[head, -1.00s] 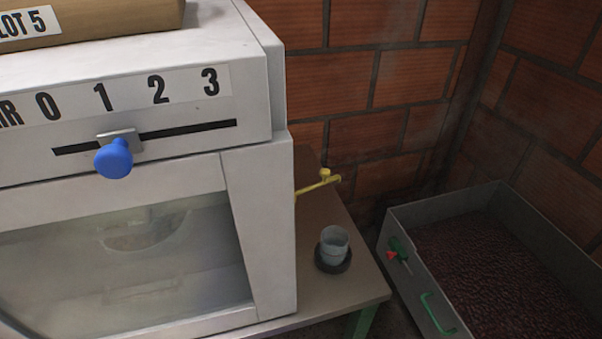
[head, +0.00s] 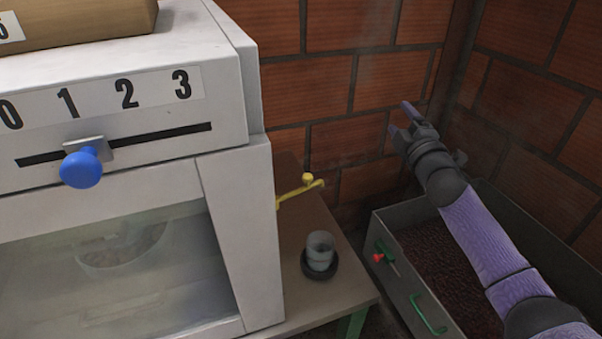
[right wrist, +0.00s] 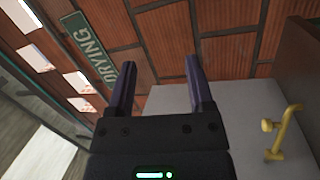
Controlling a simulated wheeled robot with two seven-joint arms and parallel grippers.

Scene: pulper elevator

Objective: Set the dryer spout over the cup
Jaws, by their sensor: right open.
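The yellow dryer spout (head: 300,190) sticks out from the right side of the white dryer (head: 238,235), its tip up and to the left of the cup in the picture. The grey cup (head: 320,250) stands upright on a dark round base (head: 319,267) on the table. The spout also shows at the right of the right wrist view (right wrist: 283,130). My right gripper (head: 398,116) is open and empty, raised in front of the brick wall, to the right of the spout and apart from it. My left gripper is not in view.
A blue knob (head: 81,168) sits in a slot below the numbers on the dryer. A grey bin of dark red beans (head: 409,290), with a green handle, stands right of the table (head: 345,291). A DRYING sign (right wrist: 88,45) hangs on the brick wall.

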